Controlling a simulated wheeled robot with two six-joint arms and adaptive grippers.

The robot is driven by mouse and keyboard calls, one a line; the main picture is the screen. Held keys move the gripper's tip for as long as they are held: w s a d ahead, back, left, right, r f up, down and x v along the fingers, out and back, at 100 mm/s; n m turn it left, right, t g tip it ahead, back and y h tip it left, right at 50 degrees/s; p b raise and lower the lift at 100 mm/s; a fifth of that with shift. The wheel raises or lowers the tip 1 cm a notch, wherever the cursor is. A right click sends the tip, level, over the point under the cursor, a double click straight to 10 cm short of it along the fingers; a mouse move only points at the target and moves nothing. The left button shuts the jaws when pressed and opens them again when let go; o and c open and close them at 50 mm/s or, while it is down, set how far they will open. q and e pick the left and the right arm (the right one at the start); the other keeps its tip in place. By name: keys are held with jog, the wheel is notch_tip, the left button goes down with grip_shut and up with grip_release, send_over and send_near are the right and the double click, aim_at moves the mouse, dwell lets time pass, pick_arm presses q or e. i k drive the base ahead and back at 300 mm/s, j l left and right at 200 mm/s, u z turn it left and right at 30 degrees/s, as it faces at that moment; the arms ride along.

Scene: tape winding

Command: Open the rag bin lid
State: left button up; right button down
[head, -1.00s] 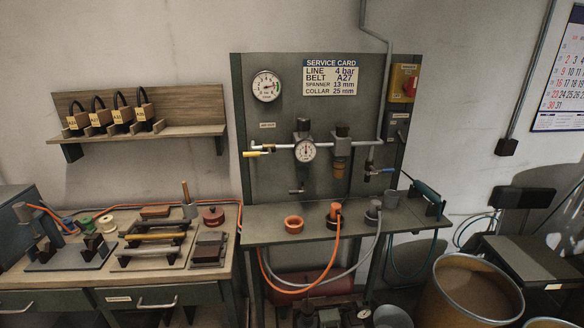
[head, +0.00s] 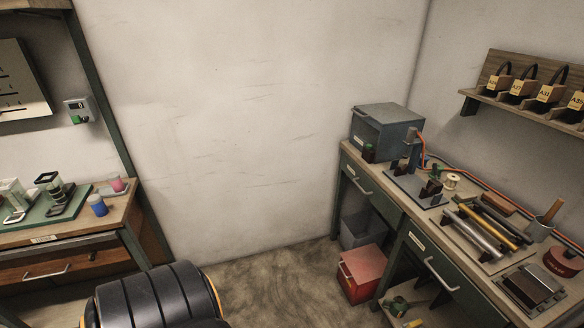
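A red box-shaped bin (head: 363,273), which looks like the rag bin, stands on the floor at the right of centre in the head view. It is beside the workbench, in front of a grey open container. Its flat top looks shut, and a small pale mark shows on its side. Neither of my grippers is in view.
A wooden workbench (head: 418,218) with green drawers runs down the right, carrying a grey cabinet (head: 387,128), rods and tools. The grey container (head: 360,231) stands behind the red bin. Another bench (head: 110,215) is at the left. Bare floor (head: 270,285) lies between the benches.

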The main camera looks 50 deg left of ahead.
aim_at(366, 264)
jog(key=u, duration=1)
jog(key=i+j+z, duration=0.3)
jog(key=i+j, duration=0.25)
jog(key=i+j+z, duration=0.35)
jog(key=j, duration=0.35)
jog(key=i+j+z, duration=0.15)
jog(key=i+j, duration=0.15)
jog(key=i+j+z, duration=0.15)
jog(key=j, duration=0.3)
jog(key=i+j+z, duration=0.2)
jog(key=j, duration=0.25)
